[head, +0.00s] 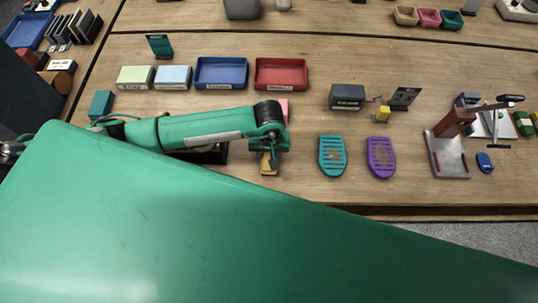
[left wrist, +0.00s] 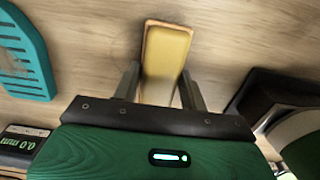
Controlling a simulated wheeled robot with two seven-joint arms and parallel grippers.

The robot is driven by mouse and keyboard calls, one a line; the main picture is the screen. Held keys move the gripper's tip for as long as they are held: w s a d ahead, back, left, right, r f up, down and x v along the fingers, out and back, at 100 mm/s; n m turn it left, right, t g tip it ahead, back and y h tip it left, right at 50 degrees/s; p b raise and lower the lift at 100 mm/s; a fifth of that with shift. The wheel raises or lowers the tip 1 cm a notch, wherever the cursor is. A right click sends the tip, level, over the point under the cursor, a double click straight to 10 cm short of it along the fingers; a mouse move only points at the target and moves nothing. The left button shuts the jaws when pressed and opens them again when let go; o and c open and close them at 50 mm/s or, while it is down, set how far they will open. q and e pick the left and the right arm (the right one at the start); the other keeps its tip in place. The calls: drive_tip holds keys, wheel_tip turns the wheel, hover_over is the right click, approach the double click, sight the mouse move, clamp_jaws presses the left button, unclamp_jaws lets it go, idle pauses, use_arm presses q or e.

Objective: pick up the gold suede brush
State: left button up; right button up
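The gold suede brush (head: 268,168) lies on the wooden table below the end of my left arm in the head view; the arm hides part of it. In the left wrist view the brush (left wrist: 166,52) is a long block with a gold top and a pale wooden edge. My left gripper (left wrist: 159,72) is open, with one finger on each side of the brush's near end. Small gaps seem to show between the fingers and the brush. My right gripper is in neither view.
A teal slotted sole-shaped piece (head: 332,156) and a purple one (head: 381,157) lie right of the brush. A blue tray (head: 221,73) and a red tray (head: 281,74) stand behind. A pink block (head: 284,104) sits close behind the gripper.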

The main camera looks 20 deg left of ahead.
use_arm(q)
drive_tip(key=shift+r, duration=0.15)
wheel_tip(320, 180, up, 20)
drive_tip(key=b, duration=0.6)
